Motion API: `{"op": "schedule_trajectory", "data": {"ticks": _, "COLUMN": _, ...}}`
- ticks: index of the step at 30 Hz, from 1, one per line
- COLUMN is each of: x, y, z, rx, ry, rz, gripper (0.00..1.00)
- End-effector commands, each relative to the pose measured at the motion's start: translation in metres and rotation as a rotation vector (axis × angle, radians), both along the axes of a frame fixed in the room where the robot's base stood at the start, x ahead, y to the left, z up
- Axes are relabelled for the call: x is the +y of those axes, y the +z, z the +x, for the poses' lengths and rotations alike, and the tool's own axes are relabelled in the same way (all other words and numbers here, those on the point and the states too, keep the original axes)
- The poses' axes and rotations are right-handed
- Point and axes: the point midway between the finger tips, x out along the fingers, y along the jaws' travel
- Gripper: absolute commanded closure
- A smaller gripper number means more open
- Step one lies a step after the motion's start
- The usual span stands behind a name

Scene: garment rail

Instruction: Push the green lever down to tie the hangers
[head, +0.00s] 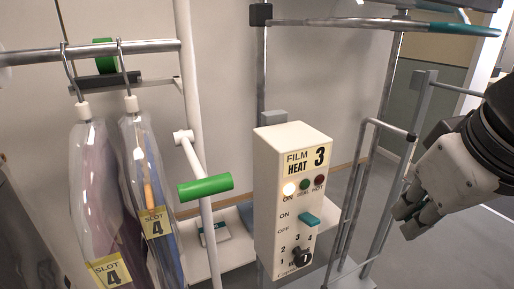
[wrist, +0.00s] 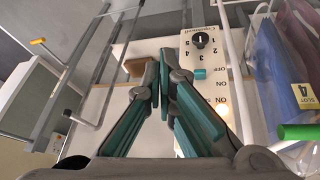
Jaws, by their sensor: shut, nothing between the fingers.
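The green lever (head: 205,186) is a green grip on a white arm beside a white post, left of the control box in the head view. Its green end also shows at the right edge of the wrist view (wrist: 297,131). Two hangers (head: 124,70) with clear-bagged garments, tagged "SLOT 4", hang from the metal rail (head: 30,56) at the left. My gripper (head: 408,216) is at the right of the head view, well apart from the lever, beyond the box and a metal frame. In the wrist view its fingers (wrist: 163,62) are shut and empty.
A white control box (head: 268,190) marked "FILM HEAT 3" stands between my gripper and the lever, with a lit lamp, a teal switch (head: 309,219) and a knob (head: 301,257). Grey metal tubing (head: 353,190) stands right of the box. A metal bar (head: 350,23) crosses above.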

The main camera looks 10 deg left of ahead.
Motion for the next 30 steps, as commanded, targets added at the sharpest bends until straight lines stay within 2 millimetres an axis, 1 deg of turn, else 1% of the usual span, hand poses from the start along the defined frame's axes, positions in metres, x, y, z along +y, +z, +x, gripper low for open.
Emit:
{"op": "schedule_trajectory", "data": {"ticks": 1, "x": 0.019, "y": 0.018, "z": 0.012, "rx": 0.014, "ry": 0.129, "rz": -0.045, "gripper": 1.00}}
{"op": "schedule_trajectory", "data": {"ticks": 2, "x": 0.030, "y": 0.028, "z": 0.017, "rx": 0.024, "ry": 0.215, "rz": -0.076, "gripper": 1.00}}
{"op": "schedule_trajectory", "data": {"ticks": 3, "x": 0.047, "y": 0.043, "z": 0.024, "rx": 0.037, "ry": 0.336, "rz": -0.119, "gripper": 1.00}}
{"op": "schedule_trajectory", "data": {"ticks": 5, "x": 0.075, "y": 0.064, "z": 0.032, "rx": 0.055, "ry": 0.525, "rz": -0.182, "gripper": 1.00}}
{"op": "schedule_trajectory", "data": {"ticks": 6, "x": 0.095, "y": 0.076, "z": 0.036, "rx": 0.066, "ry": 0.652, "rz": -0.222, "gripper": 1.00}}
{"op": "schedule_trajectory", "data": {"ticks": 7, "x": 0.109, "y": 0.086, "z": 0.038, "rx": 0.072, "ry": 0.747, "rz": -0.251, "gripper": 1.00}}
{"op": "schedule_trajectory", "data": {"ticks": 8, "x": 0.123, "y": 0.095, "z": 0.039, "rx": 0.078, "ry": 0.839, "rz": -0.279, "gripper": 1.00}}
{"op": "schedule_trajectory", "data": {"ticks": 9, "x": 0.143, "y": 0.106, "z": 0.039, "rx": 0.083, "ry": 0.962, "rz": -0.314, "gripper": 1.00}}
{"op": "schedule_trajectory", "data": {"ticks": 12, "x": 0.185, "y": 0.129, "z": 0.036, "rx": 0.092, "ry": 1.239, "rz": -0.386, "gripper": 1.00}}
{"op": "schedule_trajectory", "data": {"ticks": 15, "x": 0.218, "y": 0.146, "z": 0.029, "rx": 0.092, "ry": 1.461, "rz": -0.437, "gripper": 1.00}}
{"op": "schedule_trajectory", "data": {"ticks": 18, "x": 0.239, "y": 0.156, "z": 0.022, "rx": 0.089, "ry": 1.615, "rz": -0.469, "gripper": 1.00}}
{"op": "schedule_trajectory", "data": {"ticks": 21, "x": 0.250, "y": 0.162, "z": 0.018, "rx": 0.086, "ry": 1.701, "rz": -0.486, "gripper": 1.00}}
{"op": "schedule_trajectory", "data": {"ticks": 24, "x": 0.254, "y": 0.164, "z": 0.016, "rx": 0.087, "ry": 1.734, "rz": -0.492, "gripper": 1.00}}
{"op": "schedule_trajectory", "data": {"ticks": 30, "x": 0.254, "y": 0.164, "z": 0.016, "rx": 0.086, "ry": 1.734, "rz": -0.493, "gripper": 1.00}}
